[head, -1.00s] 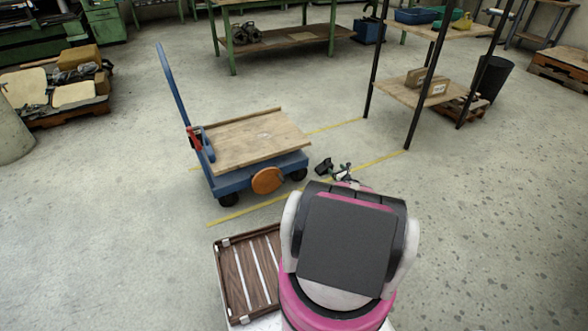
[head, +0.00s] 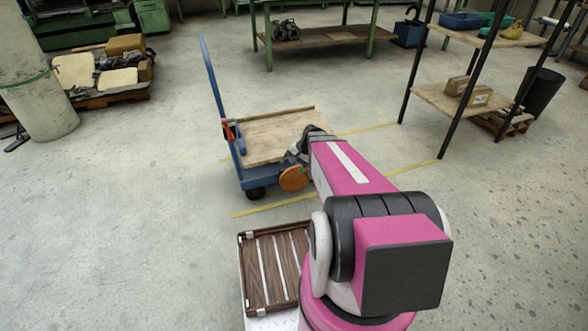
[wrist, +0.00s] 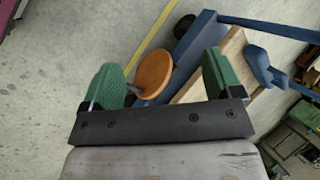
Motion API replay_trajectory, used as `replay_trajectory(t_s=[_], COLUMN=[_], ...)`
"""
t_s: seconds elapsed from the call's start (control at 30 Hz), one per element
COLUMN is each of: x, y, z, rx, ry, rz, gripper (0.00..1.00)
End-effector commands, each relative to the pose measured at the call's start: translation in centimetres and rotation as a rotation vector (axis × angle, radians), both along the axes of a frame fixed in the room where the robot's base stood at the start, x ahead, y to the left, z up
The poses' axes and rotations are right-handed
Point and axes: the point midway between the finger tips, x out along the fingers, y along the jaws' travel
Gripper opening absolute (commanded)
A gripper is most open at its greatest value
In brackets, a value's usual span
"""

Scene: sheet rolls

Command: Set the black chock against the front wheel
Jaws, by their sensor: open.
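The blue cart (head: 246,180) with a wooden deck (head: 268,136) stands on the floor beyond my arm. A dark wheel (head: 255,193) shows under its near left corner, and a dark wheel also shows in the wrist view (wrist: 183,27). An orange disc (head: 294,178) is at the cart's near side; it also shows in the wrist view (wrist: 154,73). My gripper (wrist: 161,75) is open, with nothing between its green fingers. It is over the cart's near right part. I cannot make out the black chock in either current view; my arm hides part of the floor.
A wood-slatted tray (head: 272,268) is in front, left of my arm. A shelf rack (head: 446,100) with boxes stands to the right. A thick column (head: 40,100) and a loaded pallet (head: 105,85) are at the left. Open floor lies left of the cart.

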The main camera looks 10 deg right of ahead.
Motion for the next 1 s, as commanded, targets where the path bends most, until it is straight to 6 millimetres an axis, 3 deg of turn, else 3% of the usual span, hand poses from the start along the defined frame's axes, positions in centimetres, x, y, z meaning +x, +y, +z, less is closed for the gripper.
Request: replay_trajectory(t_s=[0.03, 0.1, 0.2, 0.3, 0.43, 0.77, 1.0], x=[-4.1, -7.2, -10.5, -12.4, -13.2, -13.1, -13.0], y=[1.6, 2.3, 2.8, 2.9, 2.7, 2.7, 2.7], z=[2.7, 4.9, 7.3, 8.9, 9.7, 9.7, 9.6], rx=[-0.089, -0.205, -0.341, -0.432, -0.485, -0.49, -0.489], ry=[-0.012, -0.024, -0.035, -0.042, -0.043, -0.042, -0.042], rz=[0.104, 0.228, 0.371, 0.461, 0.51, 0.513, 0.512], gripper=[0.85, 0.85, 0.85, 0.85, 0.85, 0.85, 0.1])
